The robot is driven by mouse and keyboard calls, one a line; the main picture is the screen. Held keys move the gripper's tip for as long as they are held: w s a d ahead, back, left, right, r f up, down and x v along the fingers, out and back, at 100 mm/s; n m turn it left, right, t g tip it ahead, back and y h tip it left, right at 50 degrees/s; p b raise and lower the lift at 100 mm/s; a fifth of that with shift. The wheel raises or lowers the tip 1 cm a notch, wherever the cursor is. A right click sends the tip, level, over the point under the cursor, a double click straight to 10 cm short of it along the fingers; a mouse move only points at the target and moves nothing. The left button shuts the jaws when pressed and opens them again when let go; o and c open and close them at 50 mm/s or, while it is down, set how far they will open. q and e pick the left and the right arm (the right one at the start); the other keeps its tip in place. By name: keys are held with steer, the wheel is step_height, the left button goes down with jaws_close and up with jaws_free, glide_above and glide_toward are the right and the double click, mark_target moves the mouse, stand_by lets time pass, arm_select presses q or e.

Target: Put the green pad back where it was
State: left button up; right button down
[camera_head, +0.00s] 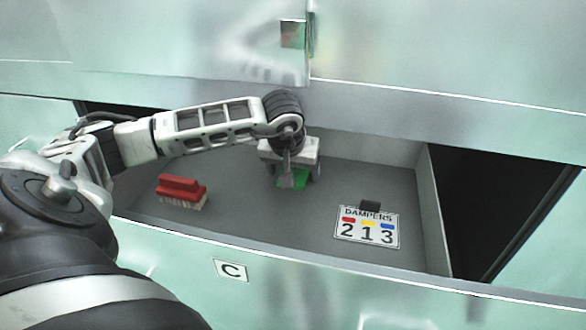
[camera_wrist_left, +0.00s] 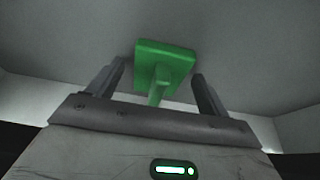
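The green pad (camera_head: 296,182) lies on the floor of the open drawer marked C, partly hidden under my left gripper (camera_head: 292,170). In the left wrist view the pad (camera_wrist_left: 176,58) is a flat green block with a narrow green grip (camera_wrist_left: 157,92) pointing toward the gripper. My left gripper's fingers stand apart on either side of the grip, with visible gaps on both sides. It is open and holds nothing. My right gripper is not in view.
A red-backed brush (camera_head: 181,188) lies in the drawer's left part. A sign reading DAMPERS 2 1 3 (camera_head: 367,228) stands at the right, with a small black block (camera_head: 371,205) behind it. The drawer front (camera_head: 300,285) has a C label. Grey floor between them is clear.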

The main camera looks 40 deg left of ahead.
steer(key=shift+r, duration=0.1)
arm_select(q)
steer(key=shift+r, duration=0.15)
steer(key=p+v, duration=0.3)
steer(key=v, duration=0.9)
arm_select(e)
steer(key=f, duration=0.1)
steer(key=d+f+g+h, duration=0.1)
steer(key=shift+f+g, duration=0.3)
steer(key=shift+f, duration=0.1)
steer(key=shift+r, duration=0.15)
